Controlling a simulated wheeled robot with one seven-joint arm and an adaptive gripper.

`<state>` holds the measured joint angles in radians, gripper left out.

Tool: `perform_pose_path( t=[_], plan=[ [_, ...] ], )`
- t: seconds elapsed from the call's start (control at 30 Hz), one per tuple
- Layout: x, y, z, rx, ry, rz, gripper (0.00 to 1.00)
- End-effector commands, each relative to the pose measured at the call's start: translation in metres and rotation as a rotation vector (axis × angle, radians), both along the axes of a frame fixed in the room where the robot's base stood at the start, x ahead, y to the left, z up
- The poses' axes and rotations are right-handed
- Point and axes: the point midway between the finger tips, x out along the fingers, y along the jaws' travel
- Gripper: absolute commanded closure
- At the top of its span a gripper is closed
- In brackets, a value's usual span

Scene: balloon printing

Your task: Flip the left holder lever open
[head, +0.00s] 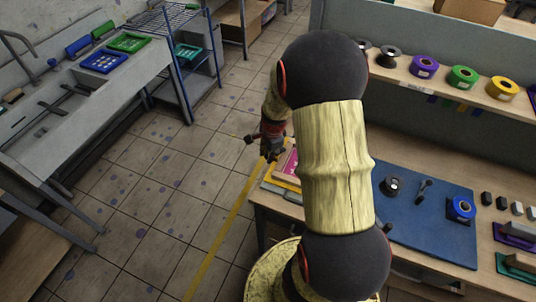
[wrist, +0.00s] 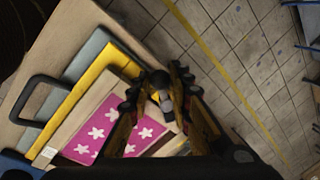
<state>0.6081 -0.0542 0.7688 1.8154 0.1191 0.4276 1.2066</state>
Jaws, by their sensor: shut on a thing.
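My gripper (wrist: 157,86) is shut on a dark, knob-ended piece (wrist: 158,79), which looks like the left holder lever. The fingers hide most of it, so its angle and its joint cannot be told. Below and left of the fingers lies a pink screen (wrist: 93,143) with white stars in a wooden frame beside a yellow bar (wrist: 64,107). In the head view my gripper (head: 269,150) is at the left end of the workbench, next to the pink screen (head: 290,162), partly hidden behind my arm.
A black loop handle (wrist: 36,90) stands up at the left. A blue mat (head: 430,220) with a tape roll (head: 461,208) lies on the bench right of my arm. Shelf rolls (head: 463,77) are behind. The tiled floor (head: 150,205) to the left is open.

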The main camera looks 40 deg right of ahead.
Motion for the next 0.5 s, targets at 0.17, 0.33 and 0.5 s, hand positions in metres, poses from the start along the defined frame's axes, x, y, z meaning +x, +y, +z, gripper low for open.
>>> perform_pose_path(
  t=[0.17,0.33,0.5],
  plan=[
    [0.0001,0.0,0.0001,0.0,0.0,0.0,0.98],
    [0.0,-0.0001,0.0001,0.0,0.0,0.0,1.0],
    [-0.0009,-0.0002,0.0001,-0.001,-0.001,0.018,1.0]
  ],
)
